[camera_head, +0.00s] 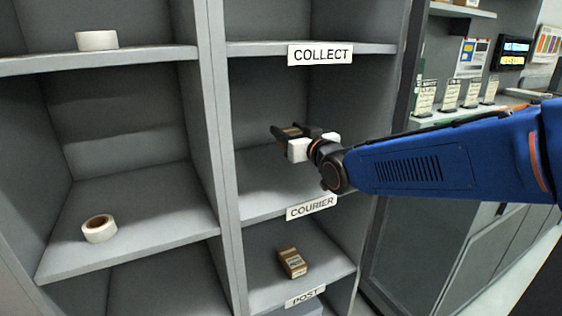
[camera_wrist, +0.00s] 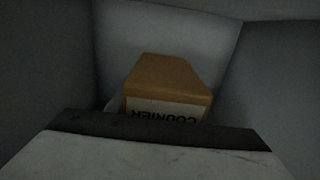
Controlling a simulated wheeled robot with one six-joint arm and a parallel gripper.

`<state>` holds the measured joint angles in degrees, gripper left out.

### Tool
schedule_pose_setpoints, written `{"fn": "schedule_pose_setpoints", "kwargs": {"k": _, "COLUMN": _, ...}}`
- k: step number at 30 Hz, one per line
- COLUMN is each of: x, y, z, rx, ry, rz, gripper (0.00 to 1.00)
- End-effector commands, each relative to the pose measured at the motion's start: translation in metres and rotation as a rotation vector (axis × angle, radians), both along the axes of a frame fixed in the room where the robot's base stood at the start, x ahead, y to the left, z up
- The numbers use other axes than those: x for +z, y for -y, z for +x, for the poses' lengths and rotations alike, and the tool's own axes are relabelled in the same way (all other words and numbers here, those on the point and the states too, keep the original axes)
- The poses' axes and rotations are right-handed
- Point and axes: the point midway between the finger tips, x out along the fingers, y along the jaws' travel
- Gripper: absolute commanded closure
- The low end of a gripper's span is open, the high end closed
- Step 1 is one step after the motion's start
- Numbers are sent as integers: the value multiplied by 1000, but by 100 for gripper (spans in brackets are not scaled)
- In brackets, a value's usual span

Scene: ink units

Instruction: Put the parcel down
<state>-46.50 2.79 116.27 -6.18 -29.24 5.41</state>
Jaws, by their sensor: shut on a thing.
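My gripper (camera_head: 290,131) reaches from the right into the shelf compartment above the COURIER label (camera_head: 311,207). It is shut on a small brown parcel (camera_head: 293,130), which is mostly hidden by the fingers in the head view. In the wrist view the parcel (camera_wrist: 168,80) shows a brown top and a white label reading COURIER, upside down. The parcel appears above the bare grey COURIER shelf (camera_head: 265,185); the gripper hides part of that compartment. Whether the parcel touches anything inside is not visible.
Another brown parcel (camera_head: 292,263) lies on the lower shelf labelled POST (camera_head: 305,296). The COLLECT label (camera_head: 320,54) marks the shelf edge above my gripper. Tape rolls (camera_head: 99,228) (camera_head: 97,40) sit in the left column. A grey upright (camera_head: 217,140) divides the columns.

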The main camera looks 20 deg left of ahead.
Motion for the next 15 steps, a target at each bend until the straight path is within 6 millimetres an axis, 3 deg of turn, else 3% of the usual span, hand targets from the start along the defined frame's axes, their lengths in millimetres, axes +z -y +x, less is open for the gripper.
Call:
{"fn": "schedule_pose_setpoints", "kwargs": {"k": 6, "x": -38, "y": 0, "z": 0, "rx": 0, "ry": -1, "rz": -3, "gripper": 86}}
{"fn": "schedule_pose_setpoints", "kwargs": {"k": 15, "x": -60, "y": 0, "z": 0, "rx": 0, "ry": -1, "rz": -2, "gripper": 86}}
